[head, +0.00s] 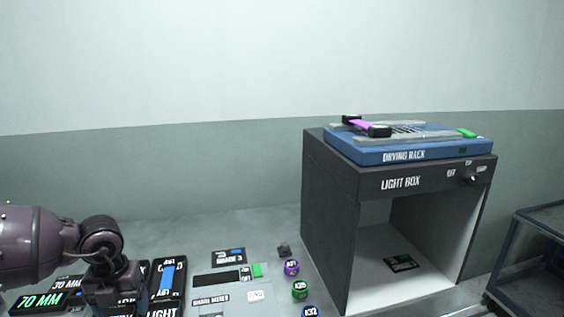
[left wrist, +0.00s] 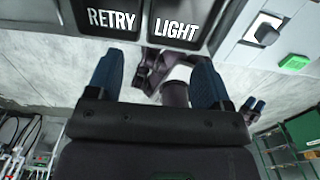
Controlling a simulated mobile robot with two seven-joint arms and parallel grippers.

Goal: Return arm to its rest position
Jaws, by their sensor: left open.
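My left arm comes in from the left in the head view, its gripper end low above the labelled bins at the table's front left; the fingertips are hidden there. In the left wrist view my left gripper (left wrist: 158,80) has its two blue fingers spread apart with nothing held between them. Bins marked RETRY (left wrist: 112,20) and LIGHT (left wrist: 176,30) show beyond the fingers. My right gripper cannot be made out in the head view.
A dark light box (head: 330,200) stands at the right with a blue drying rack (head: 400,153) on top. A shade meter (head: 215,300) and several round colored pots, one purple (head: 291,267), sit in the middle. A cart (head: 540,240) stands at far right.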

